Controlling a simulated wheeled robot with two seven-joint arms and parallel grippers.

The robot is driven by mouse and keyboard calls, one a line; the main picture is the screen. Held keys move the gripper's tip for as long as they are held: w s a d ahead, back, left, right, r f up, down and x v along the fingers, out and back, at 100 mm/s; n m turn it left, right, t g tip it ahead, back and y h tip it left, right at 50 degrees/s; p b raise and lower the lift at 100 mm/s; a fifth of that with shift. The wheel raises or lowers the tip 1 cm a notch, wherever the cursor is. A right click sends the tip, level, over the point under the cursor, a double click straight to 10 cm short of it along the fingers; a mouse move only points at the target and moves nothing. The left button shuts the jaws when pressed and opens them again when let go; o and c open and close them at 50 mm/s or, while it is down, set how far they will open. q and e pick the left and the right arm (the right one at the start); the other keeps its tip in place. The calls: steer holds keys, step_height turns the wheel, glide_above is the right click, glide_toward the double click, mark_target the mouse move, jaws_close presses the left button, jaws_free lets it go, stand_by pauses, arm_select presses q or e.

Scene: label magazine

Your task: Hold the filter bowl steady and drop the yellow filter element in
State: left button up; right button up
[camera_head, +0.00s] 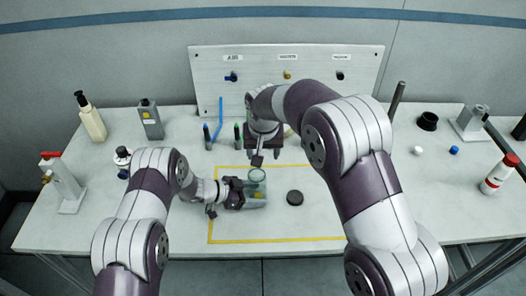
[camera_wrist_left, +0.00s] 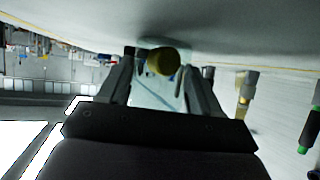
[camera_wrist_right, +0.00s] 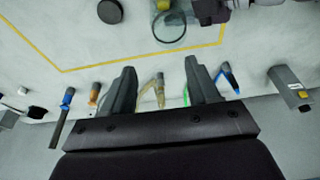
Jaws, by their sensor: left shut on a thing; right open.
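The clear filter bowl (camera_head: 257,176) stands upright inside the yellow-taped area of the table. My left gripper (camera_head: 238,193) is shut on it from the left; in the left wrist view its clear wall (camera_wrist_left: 155,92) shows between the fingers. The yellow filter element (camera_wrist_left: 163,62) shows low at the bowl, near the table, and seems to be inside it. A bit of yellow (camera_wrist_right: 163,5) also shows through the bowl in the right wrist view, beyond the round rim (camera_wrist_right: 168,27). My right gripper (camera_wrist_right: 158,70) is open and empty, above and behind the bowl.
A black disc (camera_head: 295,198) lies right of the bowl. Blue (camera_wrist_right: 228,75), green and orange-handled (camera_wrist_right: 95,93) tools stand along the back, near my right gripper. A labelled panel (camera_head: 285,62) rises behind. Bottles and fixtures line both sides; the front right of the taped area is clear.

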steer(key=v, duration=0.7)
stand_by(0.4)
arm_select(q)
steer(key=o, duration=0.9)
arm_select(e)
steer(key=shift+f, duration=0.1)
